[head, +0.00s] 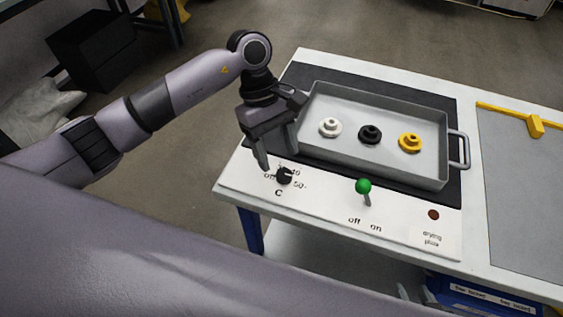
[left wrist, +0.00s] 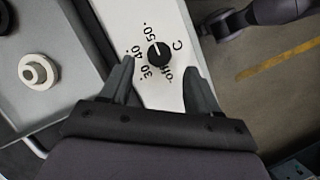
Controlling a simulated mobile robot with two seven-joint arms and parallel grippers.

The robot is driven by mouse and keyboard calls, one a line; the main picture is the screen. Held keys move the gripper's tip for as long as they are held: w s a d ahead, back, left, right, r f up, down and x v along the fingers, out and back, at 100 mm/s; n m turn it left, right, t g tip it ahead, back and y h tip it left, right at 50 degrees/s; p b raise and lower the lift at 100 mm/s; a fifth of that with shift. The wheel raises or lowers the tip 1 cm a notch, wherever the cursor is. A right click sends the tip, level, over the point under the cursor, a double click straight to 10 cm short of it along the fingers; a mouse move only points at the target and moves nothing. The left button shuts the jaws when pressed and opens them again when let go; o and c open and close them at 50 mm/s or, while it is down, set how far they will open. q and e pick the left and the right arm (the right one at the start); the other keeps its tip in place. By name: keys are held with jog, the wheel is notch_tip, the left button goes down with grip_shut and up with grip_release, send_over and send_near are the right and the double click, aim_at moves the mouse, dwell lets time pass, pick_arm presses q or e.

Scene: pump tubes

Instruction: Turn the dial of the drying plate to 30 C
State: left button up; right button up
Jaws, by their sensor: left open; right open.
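The drying plate's dial (head: 284,175) is a small black knob at the left of the white front panel. In the left wrist view the dial (left wrist: 158,54) has the marks off, 30, 40 and 50 and a C around it. A white line shows on the knob, but I cannot surely read which mark it points to. My left gripper (head: 279,158) is open just above the dial, apart from it. In the left wrist view its fingers (left wrist: 160,66) lie either side of the knob. My right gripper (head: 418,294) shows partly at the bottom edge, open.
A green-topped off/on lever (head: 363,187) stands up right of the dial. Behind, a grey tray (head: 318,156) holds a white, a black and a yellow part on the dark plate (head: 453,180). A yellow handle (head: 535,126) lies at the right.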

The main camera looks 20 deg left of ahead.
aim_at(283, 173)
pick_arm(q)
jog(key=shift+x, duration=2)
jog(key=c, duration=1)
jog(key=shift+c, duration=0.2)
